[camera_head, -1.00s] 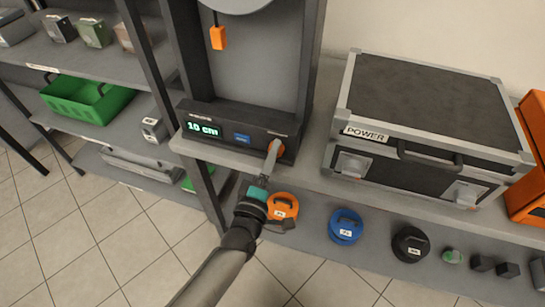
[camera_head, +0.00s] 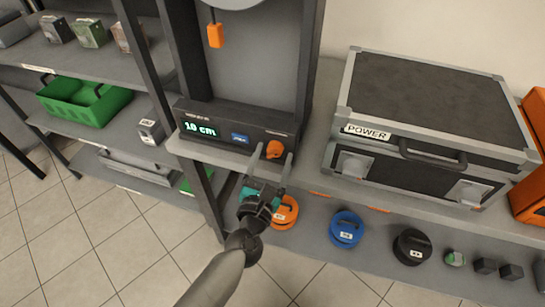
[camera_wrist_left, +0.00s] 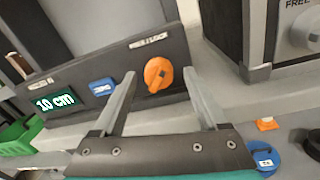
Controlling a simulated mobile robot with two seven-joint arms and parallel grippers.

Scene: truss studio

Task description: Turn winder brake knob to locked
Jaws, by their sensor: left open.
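The orange brake knob (camera_head: 273,149) sits at the right end of the winder's dark front panel (camera_head: 215,122), below a small label too small to read. In the left wrist view the knob (camera_wrist_left: 158,75) has a raised grip that slants down to the left. My left gripper (camera_head: 271,165) is open in front of the panel, its two fingers spread to either side of the knob. In the left wrist view the fingers (camera_wrist_left: 160,88) are apart, with the knob beyond and between them; I see no contact. My right gripper is not in view.
The panel has a "10 cm" display (camera_head: 199,129) and a blue button (camera_head: 240,138). A black case (camera_head: 425,115) labelled POWER stands to the right on the same shelf. Orange (camera_head: 284,212), blue (camera_head: 346,229) and black (camera_head: 411,247) round weights lie on the shelf below.

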